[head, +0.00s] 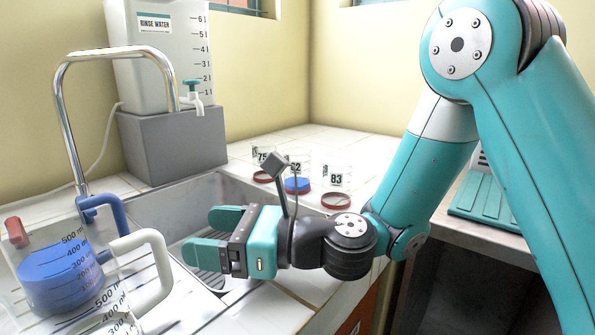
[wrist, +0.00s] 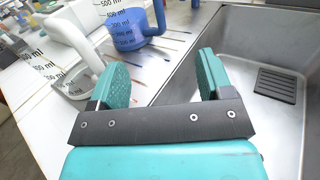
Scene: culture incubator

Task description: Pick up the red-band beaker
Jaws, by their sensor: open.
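Three small clear vessels with red rings low on them stand on the tiled counter behind the sink in the head view: one marked 75 (head: 262,177), one marked 62 with blue in it (head: 298,185), and one marked 83 (head: 336,201). I cannot tell which is the red-band beaker. My gripper (head: 207,233) is open and empty over the sink area, left of and nearer than these vessels, apart from them. In the wrist view my gripper (wrist: 158,72) has nothing between its two teal fingers, and these vessels do not show clearly.
A blue-handled measuring jug (head: 62,280) and a white-handled jug (head: 147,262) stand at front left. The tap (head: 63,110) arches over the sink (head: 240,184). A rinse-water tank (head: 155,60) stands on a grey block (head: 175,142). The sink basin shows a drain grate (wrist: 277,84).

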